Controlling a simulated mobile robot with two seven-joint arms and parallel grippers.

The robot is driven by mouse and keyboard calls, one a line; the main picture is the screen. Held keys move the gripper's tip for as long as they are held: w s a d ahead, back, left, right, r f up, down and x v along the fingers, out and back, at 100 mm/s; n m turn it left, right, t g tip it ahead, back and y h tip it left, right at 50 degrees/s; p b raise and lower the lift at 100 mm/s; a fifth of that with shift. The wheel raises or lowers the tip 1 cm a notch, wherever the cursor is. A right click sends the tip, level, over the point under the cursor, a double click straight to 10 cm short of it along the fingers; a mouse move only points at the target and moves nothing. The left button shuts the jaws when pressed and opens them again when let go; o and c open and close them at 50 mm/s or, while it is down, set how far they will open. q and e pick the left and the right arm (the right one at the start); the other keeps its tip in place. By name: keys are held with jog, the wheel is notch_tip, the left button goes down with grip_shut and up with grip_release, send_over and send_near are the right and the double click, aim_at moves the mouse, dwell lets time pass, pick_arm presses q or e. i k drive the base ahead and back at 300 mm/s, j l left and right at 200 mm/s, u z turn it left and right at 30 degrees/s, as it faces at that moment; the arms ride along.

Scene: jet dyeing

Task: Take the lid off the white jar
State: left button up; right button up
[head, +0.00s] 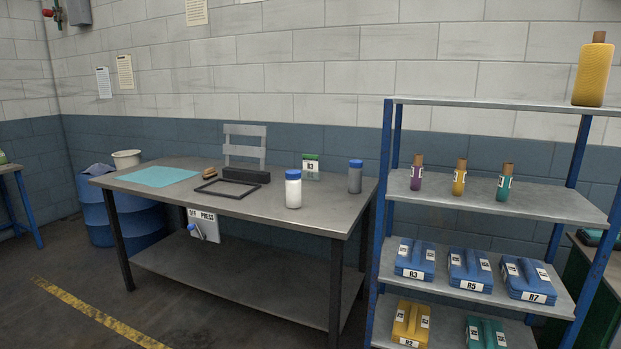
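The white jar (293,193) stands upright near the front right of the grey work table (316,219). Its blue lid (293,174) sits on top of it. A grey jar (355,180) with a blue lid stands behind it to the right, apart from it. Neither of my grippers shows in the head view.
A black frame (257,191), a dark block (246,175), a brush, a teal mat (158,177) and a green-topped box (310,170) are on the table. A blue shelf rack (500,204) with bottles and blue packs stands right. The table's front edge near the jar is clear.

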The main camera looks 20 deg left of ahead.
aim_at(293, 188)
jog(key=i+j+z, duration=0.1)
jog(key=j+z, duration=0.25)
jog(key=j, duration=0.6)
jog(key=j+z, duration=0.3)
jog(key=j, duration=0.7)
jog(key=k+j+z, duration=0.15)
jog(key=j+z, duration=0.2)
jog(key=j, duration=0.6)
